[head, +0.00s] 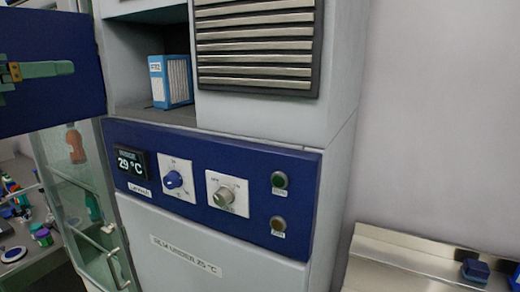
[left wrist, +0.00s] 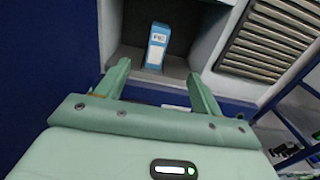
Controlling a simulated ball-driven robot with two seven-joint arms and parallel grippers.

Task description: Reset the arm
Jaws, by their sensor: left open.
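My left gripper (head: 38,71) shows at the left edge of the head view, in front of the dark blue panel (head: 60,112). In the left wrist view its two green fingers (left wrist: 158,70) are apart with nothing between them, pointing toward an open compartment. A blue and white box (head: 171,81) stands upright in that compartment, apart from the fingers; it also shows in the left wrist view (left wrist: 157,46). My right gripper is not in view.
The cabinet front has a display reading 29 °C (head: 131,164), a blue knob (head: 173,179), a grey knob (head: 224,196), a green button (head: 279,180) and an amber button (head: 278,226). A vent grille (head: 255,45) is above. A glass cabinet (head: 85,190) stands left, a metal counter (head: 400,264) right.

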